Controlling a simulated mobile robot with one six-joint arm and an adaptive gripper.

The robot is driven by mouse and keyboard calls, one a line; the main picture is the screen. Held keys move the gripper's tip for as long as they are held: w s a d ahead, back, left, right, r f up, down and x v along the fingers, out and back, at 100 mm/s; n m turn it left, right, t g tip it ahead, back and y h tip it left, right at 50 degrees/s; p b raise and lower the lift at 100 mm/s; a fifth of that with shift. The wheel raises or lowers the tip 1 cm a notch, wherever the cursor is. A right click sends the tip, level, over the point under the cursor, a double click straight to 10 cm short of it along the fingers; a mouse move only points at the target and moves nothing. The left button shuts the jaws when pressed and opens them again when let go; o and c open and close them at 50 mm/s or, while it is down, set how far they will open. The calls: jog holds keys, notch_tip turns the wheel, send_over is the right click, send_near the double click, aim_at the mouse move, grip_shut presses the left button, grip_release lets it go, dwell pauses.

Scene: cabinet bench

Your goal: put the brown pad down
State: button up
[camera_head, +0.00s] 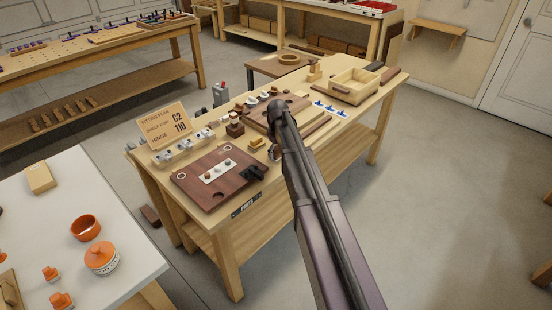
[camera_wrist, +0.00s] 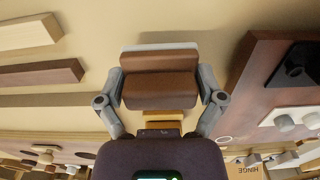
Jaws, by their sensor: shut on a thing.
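The brown pad (camera_wrist: 160,92) shows in the wrist view as a block with a lighter brown upper face and a pale strip along its far edge. My gripper (camera_wrist: 160,84) is shut on it, with one grey finger against its left end and one against its right end. The pale wooden bench top (camera_wrist: 205,25) lies beneath. I cannot tell whether the pad touches it. In the head view my arm hides the pad and most of the gripper, above the front middle of the bench (camera_head: 350,122).
A dark red-brown board (camera_head: 195,192) with a white plate and black fitting lies to the left. A small yellow block (camera_head: 256,142) is close by. Bare bench top surrounds the pad.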

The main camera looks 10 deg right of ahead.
jog(key=shift+f+b, duration=0.55)
jog(key=shift+f, duration=0.35)
jog(key=shift+f, duration=0.15)
jog(key=o, duration=1)
jog(key=shift+o, duration=0.2)
jog(key=shift+r, duration=0.25)
notch_tip(320, 180, up, 12)
jog(key=p, duration=1.2)
jog(key=s+m, duration=0.7)
jog(key=s, duration=2.2)
jog(key=shift+a, duration=0.25)
